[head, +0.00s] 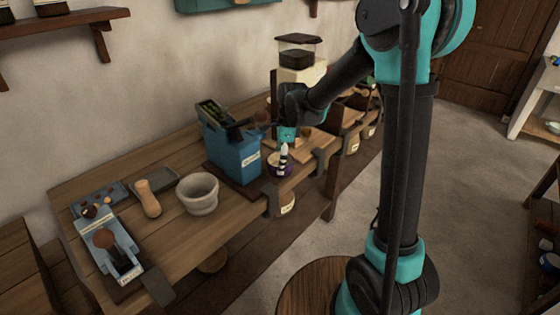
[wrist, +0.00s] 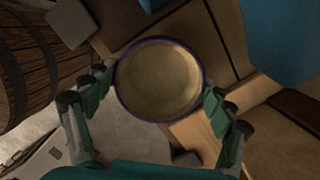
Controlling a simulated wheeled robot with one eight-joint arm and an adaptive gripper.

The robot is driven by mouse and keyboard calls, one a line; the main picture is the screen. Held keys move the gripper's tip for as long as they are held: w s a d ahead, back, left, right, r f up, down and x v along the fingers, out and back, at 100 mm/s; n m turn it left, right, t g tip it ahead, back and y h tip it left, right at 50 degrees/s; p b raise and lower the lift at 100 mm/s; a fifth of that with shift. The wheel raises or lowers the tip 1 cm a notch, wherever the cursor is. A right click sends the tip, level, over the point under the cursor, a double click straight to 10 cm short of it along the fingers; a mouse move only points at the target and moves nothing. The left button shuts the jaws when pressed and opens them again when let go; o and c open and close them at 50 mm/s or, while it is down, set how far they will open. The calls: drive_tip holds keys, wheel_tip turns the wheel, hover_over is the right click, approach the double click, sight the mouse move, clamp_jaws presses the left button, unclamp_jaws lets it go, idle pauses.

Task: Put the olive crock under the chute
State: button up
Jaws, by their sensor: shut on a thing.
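My gripper (head: 284,150) reaches down over the bench's front edge and is shut on a small crock with a purple outside and a label (head: 279,168). In the wrist view, the crock (wrist: 158,80) has a purple rim and a plain tan inside that looks empty, with a gripper finger at each side. I see no crock that is clearly olive; a pale labelled crock (head: 286,206) hangs or stands below the bench edge. A blue machine with a label (head: 236,158) stands just left of my gripper. I cannot make out the chute with certainty.
A stone mortar (head: 198,195), a wooden pestle-like piece (head: 148,199) and a grey tray (head: 156,181) are on the bench's left. A grinder with a dark hopper (head: 299,52) stands behind my gripper. A round wooden top (head: 312,287) is in front.

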drive_tip(key=shift+f, duration=0.15)
drive_tip(key=o, duration=1.4)
wheel_tip(320, 180, up, 12)
drive_tip(key=d, duration=0.1)
drive_tip(key=shift+d, duration=0.4)
